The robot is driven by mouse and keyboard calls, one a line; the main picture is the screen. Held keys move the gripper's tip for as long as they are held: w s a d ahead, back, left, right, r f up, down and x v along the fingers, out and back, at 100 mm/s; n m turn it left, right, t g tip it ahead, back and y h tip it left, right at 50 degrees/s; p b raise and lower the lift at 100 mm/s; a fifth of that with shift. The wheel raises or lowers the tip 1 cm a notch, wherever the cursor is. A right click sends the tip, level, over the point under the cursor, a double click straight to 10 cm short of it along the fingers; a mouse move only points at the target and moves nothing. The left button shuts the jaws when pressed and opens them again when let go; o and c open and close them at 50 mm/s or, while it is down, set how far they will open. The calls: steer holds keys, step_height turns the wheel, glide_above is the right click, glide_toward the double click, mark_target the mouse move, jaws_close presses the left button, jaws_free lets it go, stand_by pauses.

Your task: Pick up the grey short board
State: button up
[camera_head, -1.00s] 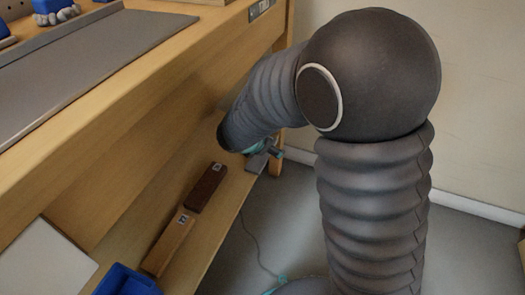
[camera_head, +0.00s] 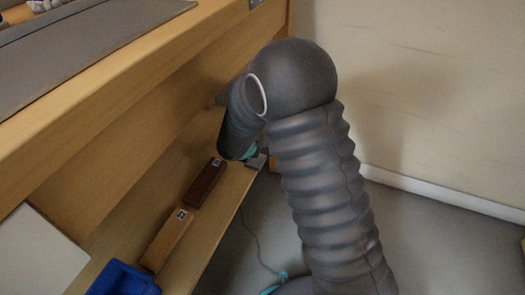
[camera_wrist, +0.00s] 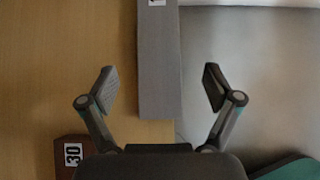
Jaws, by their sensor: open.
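The grey short board (camera_wrist: 160,60) lies on the wooden lower shelf (camera_wrist: 60,60) in the wrist view, along the shelf's edge, with a white label at its top end. My gripper (camera_wrist: 160,88) is open, with one finger to the left and one to the right of the board's near end. Both fingers appear apart from the board; the height gap cannot be told. In the head view a small part of the grey board (camera_head: 258,161) shows beyond my arm, and the gripper is mostly hidden.
A dark brown board (camera_head: 205,184) labelled 30 in the wrist view (camera_wrist: 72,154) lies close by on the shelf. A lighter brown board (camera_head: 167,241), a blue bin (camera_head: 124,281) and a white panel (camera_head: 38,258) are nearer. Open floor lies right of the shelf.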

steer(key=shift+b+x, duration=0.5)
steer(key=shift+x, duration=2.15)
steer(key=shift+a, duration=0.15)
steer(key=c, duration=1.3)
